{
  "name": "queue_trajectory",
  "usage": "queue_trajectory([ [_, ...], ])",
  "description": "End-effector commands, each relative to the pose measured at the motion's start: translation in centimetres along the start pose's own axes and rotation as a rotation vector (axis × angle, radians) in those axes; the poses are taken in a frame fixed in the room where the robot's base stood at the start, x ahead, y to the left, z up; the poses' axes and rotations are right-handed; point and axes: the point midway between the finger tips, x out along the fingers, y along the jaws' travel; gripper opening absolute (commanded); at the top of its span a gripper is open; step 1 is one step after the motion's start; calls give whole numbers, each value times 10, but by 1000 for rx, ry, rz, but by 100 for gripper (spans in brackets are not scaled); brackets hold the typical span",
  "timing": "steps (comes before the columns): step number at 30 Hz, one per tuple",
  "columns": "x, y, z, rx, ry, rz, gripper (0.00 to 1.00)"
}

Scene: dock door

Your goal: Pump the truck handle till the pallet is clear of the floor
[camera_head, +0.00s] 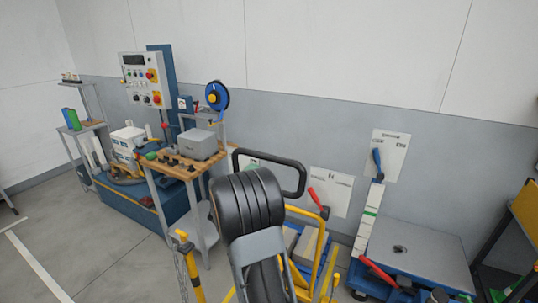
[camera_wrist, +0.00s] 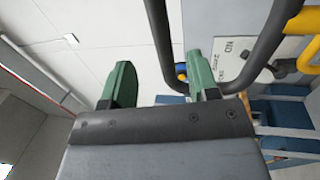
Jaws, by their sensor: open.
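The truck handle (camera_head: 296,178) is a black loop in the head view, rising beside the dark rounded links of my arm, which hide part of it. In the wrist view the black handle tube (camera_wrist: 158,35) runs down between the green fingers of my gripper (camera_wrist: 158,85) and curves behind the right finger. My gripper is open, with gaps beside the tube; I cannot tell whether either finger touches it. In the head view my gripper is hidden behind my arm. Yellow tubing (camera_head: 322,250) stands below the handle, near blue parts and a pale box-like load (camera_head: 306,246). The pallet's underside is hidden.
A wooden-topped bench (camera_head: 172,170) with a grey box stands left of the handle, before a control panel (camera_head: 143,78). A grey-topped blue platform (camera_head: 430,248) with a red lever (camera_head: 378,271) is at right. Open floor (camera_head: 85,240) lies at left.

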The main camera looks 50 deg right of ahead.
Motion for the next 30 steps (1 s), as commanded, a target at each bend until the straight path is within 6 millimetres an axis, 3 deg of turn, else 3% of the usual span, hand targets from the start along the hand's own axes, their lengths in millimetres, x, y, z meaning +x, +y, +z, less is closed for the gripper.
queue_trajectory([
  [15, 94, 2, 0, 1, 2, 0, 55],
  [21, 114, 1, -1, 1, 3, -1, 55],
  [30, 122, 0, -1, 1, 4, -1, 55],
])
